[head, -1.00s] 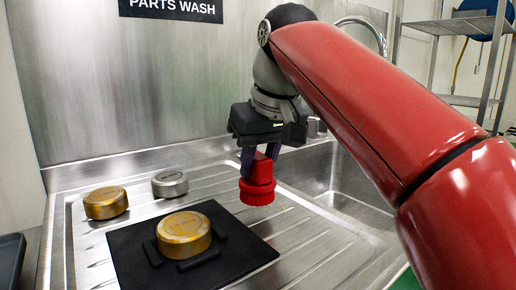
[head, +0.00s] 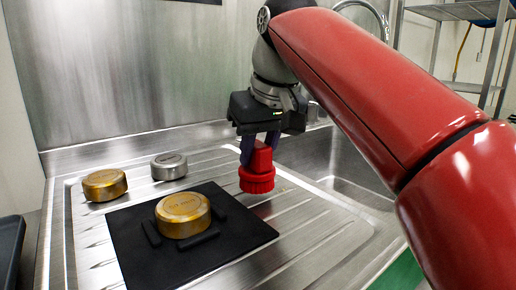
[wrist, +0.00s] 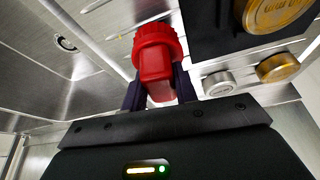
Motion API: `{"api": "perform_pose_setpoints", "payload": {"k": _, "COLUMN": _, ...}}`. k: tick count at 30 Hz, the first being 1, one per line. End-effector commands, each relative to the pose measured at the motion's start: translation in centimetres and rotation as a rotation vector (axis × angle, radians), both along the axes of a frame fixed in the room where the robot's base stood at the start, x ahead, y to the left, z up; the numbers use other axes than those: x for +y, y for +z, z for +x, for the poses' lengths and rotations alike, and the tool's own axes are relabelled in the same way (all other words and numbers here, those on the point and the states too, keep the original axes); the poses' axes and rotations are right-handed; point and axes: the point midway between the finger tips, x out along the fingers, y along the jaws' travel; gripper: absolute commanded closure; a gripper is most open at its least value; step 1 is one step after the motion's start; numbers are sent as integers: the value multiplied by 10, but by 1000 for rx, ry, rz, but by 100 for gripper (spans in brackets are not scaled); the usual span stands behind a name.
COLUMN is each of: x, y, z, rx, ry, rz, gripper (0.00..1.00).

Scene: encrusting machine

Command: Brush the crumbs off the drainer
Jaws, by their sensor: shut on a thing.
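My gripper (head: 260,140) is shut on a red brush (head: 257,179), which has a round ribbed head pointing down. The brush is over the ridged steel drainer (head: 310,235), just right of the black mat's far corner; I cannot tell if it touches the steel. In the wrist view the brush (wrist: 155,62) sits between the two dark fingers. Small tan marks that look like crumbs (wrist: 114,37) lie on the drainer beside the brush in the wrist view. In the head view only faint specks show near the brush head, which hides the steel behind it.
A black mat (head: 135,262) lies on the drainer with a gold round part (head: 183,222) between dark blocks. Another gold part (head: 104,191) and a silver part (head: 169,170) stand behind it. The sink basin (head: 345,165) is at right, a steel wall behind.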

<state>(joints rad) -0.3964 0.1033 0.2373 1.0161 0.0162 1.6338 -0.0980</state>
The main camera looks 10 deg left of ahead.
Motion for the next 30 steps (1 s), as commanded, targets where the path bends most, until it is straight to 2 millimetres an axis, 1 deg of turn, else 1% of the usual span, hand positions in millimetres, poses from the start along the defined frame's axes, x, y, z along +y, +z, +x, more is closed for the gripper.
{"api": "perform_pose_setpoints", "payload": {"k": 27, "x": 0, "y": -19, "z": 0, "rx": -1, "ry": 0, "rz": 1, "gripper": 98}}
{"api": "perform_pose_setpoints", "payload": {"k": 30, "x": 0, "y": -18, "z": 0, "rx": -1, "ry": 0, "rz": 1, "gripper": 98}}
